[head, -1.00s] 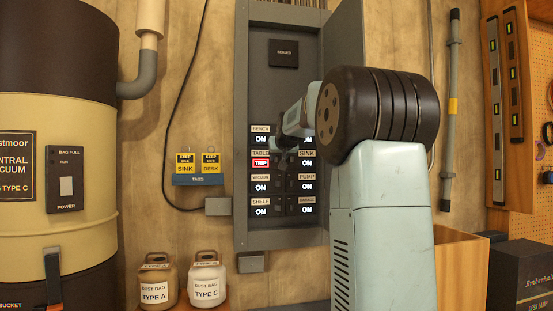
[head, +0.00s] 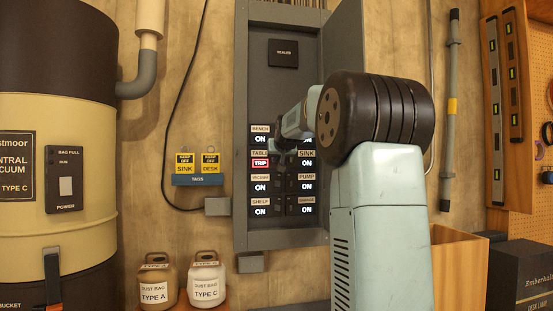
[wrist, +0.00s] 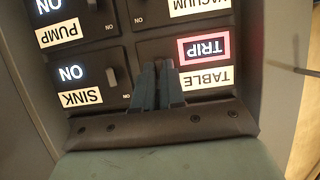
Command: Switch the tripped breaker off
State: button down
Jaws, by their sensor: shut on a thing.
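The breaker panel (head: 285,55) stands open on the wall. The tripped breaker is the one labelled TABLE, with a red-framed TRIP sign (head: 260,163). In the wrist view, which is upside down, that TRIP sign (wrist: 204,48) is just right of my fingers. My gripper (wrist: 159,84) is at the TABLE breaker, its two fingertips shut on the toggle, which they mostly hide. In the head view my gripper (head: 284,157) is partly hidden by my own arm. The toggle's exact position cannot be told.
The SINK breaker (wrist: 113,80), showing ON, sits close beside my fingers. VACUUM and PUMP (head: 307,177) are in the row below, also ON. The panel door (head: 344,45) hangs open at right. Yellow KEEP OFF tags (head: 185,163) hang left of the panel.

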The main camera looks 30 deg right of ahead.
jog(key=shift+w+a+m+h, duration=0.1)
jog(key=shift+a+m+h, duration=0.2)
jog(key=shift+h, duration=0.1)
jog(key=shift+w+a+m+g+h, duration=0.15)
jog(key=shift+a+m+g+h, duration=0.15)
jog(key=shift+m+g+h, duration=0.35)
jog(key=shift+m+h, duration=0.25)
jog(key=shift+m, duration=0.1)
jog(key=shift+w+a+m+g+h, duration=0.2)
jog(key=shift+a+m+g+h, duration=0.2)
jog(key=shift+m+h, duration=0.4)
jog(key=shift+g, duration=0.25)
jog(key=shift+w+a+m+h, duration=0.1)
jog(key=shift+w+m+h, duration=0.05)
jog(key=shift+m+h, duration=0.35)
jog(key=shift+m+g, duration=0.3)
jog(key=shift+g, duration=0.2)
